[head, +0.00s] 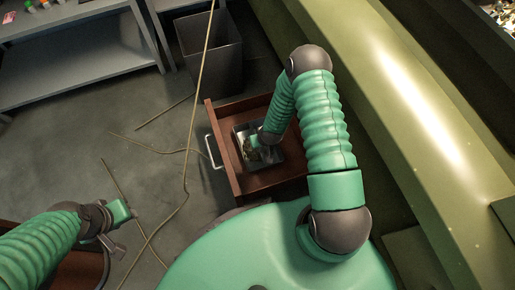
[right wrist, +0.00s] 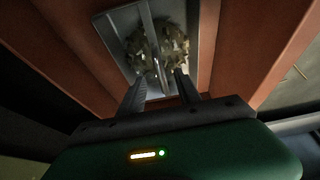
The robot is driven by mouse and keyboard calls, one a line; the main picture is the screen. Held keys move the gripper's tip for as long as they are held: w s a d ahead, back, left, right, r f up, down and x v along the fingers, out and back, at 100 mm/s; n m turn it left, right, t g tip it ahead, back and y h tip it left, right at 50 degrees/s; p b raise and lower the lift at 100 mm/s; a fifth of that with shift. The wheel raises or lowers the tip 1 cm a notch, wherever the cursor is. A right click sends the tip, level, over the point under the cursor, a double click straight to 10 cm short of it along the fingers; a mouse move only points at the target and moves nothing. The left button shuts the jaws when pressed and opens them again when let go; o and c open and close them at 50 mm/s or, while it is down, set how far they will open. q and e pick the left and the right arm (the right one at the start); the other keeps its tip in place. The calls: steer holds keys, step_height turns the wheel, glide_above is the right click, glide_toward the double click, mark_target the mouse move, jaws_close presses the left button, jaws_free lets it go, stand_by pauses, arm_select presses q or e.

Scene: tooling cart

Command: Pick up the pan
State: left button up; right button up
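The pan (head: 241,131) is a grey metal rectangular tray lying in an open reddish-brown drawer (head: 222,146). In the right wrist view the pan (right wrist: 119,51) holds a clump of brownish and pale bits, with a thin metal bar running lengthwise over it. My right gripper (head: 256,141) reaches down into the drawer over the pan. In the right wrist view its two fingers (right wrist: 160,88) are apart, with the near end of the bar between or just beyond them; I cannot tell whether they touch it. My left gripper (head: 128,228) is over the floor at the lower left, away from the pan; its fingers are unclear.
The drawer has a pale handle (head: 212,152) on its left front. A dark bin (head: 209,58) stands behind it, and a grey shelf unit (head: 75,65) is at the upper left. Cables (head: 165,150) cross the floor. A large olive-green body (head: 400,90) borders the right.

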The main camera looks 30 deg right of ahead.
steer(key=b+x, duration=0.2)
steer(key=x, duration=0.4)
steer(key=shift+s+d, duration=0.1)
steer(key=shift+d, duration=0.05)
steer(key=b+x, duration=0.5)
steer(key=shift+f, duration=0.25)
arm_select(q)
steer(key=s+x, duration=0.1)
steer(key=x, duration=0.6)
steer(key=shift+s+d+f, duration=0.2)
steer(key=shift+s+f, duration=0.1)
steer(key=shift+f, duration=0.25)
arm_select(e)
steer(key=shift+r, duration=0.2)
steer(key=shift+c, duration=0.4)
jaws_close()
